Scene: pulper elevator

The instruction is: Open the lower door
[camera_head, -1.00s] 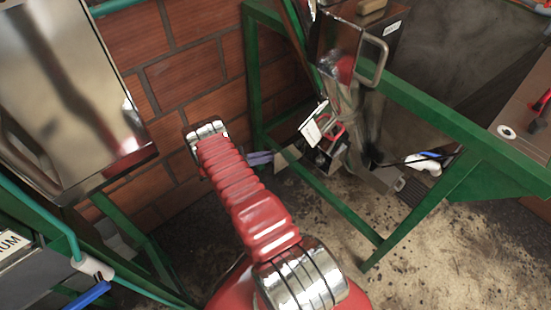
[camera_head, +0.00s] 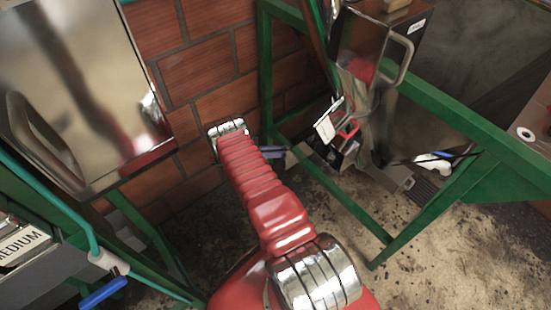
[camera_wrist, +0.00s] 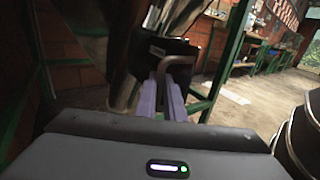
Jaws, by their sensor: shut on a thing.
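The metal box-like chute (camera_head: 362,45) at the upper right in the head view carries a bent metal handle (camera_head: 400,60) on its door. In the wrist view the handle (camera_wrist: 180,62) stands at the tips of my gripper (camera_wrist: 161,86). The two lilac fingers lie along its near end, and I take them as shut on it. The exact contact is small and blurred. In the head view, my red arm reaches up from the bottom and hides most of the gripper. The door shows no clear open gap.
Green frame bars (camera_head: 440,110) run around the chute. A shiny metal panel (camera_head: 90,90) with its own handle stands close at the left, above a MEDIUM label (camera_head: 25,247). A brick wall (camera_head: 210,60) is behind. The floor at the lower right (camera_head: 440,250) is bare.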

